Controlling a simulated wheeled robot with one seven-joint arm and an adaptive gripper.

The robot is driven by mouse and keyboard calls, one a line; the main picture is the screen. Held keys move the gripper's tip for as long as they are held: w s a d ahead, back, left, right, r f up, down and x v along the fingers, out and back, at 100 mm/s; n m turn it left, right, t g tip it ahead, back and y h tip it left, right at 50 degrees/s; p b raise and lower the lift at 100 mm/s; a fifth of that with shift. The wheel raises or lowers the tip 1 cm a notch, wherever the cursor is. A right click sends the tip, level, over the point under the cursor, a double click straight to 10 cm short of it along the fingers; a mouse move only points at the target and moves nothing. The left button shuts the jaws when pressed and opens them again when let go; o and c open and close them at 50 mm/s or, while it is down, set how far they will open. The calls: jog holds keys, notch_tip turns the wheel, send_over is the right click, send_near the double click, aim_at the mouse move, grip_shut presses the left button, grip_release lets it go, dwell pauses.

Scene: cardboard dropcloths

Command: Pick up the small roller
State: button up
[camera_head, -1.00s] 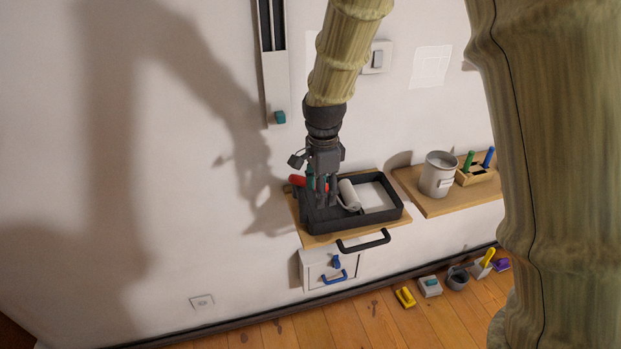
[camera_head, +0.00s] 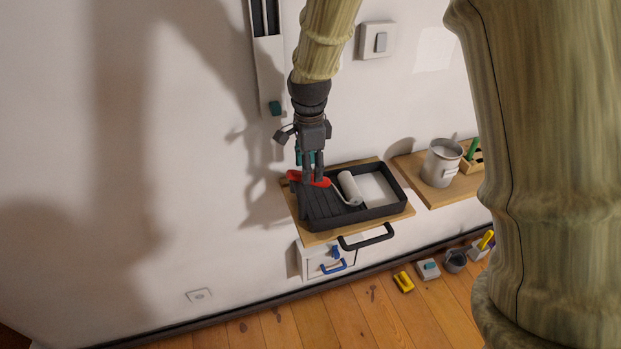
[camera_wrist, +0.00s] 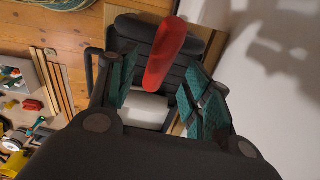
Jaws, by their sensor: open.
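The small roller has a red handle (camera_head: 309,179) and a white roller sleeve (camera_head: 349,188). It lies in the black paint tray (camera_head: 328,222), its handle over the tray's left back edge and its sleeve near the middle. My gripper (camera_head: 313,180) is above the red handle, fingers pointing down. In the wrist view the red handle (camera_wrist: 165,55) shows in the gap between the teal-padded fingers (camera_wrist: 165,100), and the white sleeve (camera_wrist: 147,108) lies below it. The fingers stand apart. I cannot tell whether either touches the handle.
The tray sits on a small wooden wall shelf (camera_head: 316,238). A second shelf (camera_head: 431,200) at right holds a grey pot (camera_head: 441,163). The wall is close behind my gripper. Several small tools, including a yellow one (camera_head: 403,282), stand on the floor.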

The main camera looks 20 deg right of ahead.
jog(key=shift+d+f+p, duration=0.15)
jog(key=shift+f+p, duration=0.25)
jog(key=shift+f, duration=0.9)
jog(key=shift+d+f+p, duration=0.15)
jog(key=shift+f+p, duration=0.2)
jog(key=shift+f, duration=0.95)
jog(key=shift+c, duration=0.2)
grip_shut()
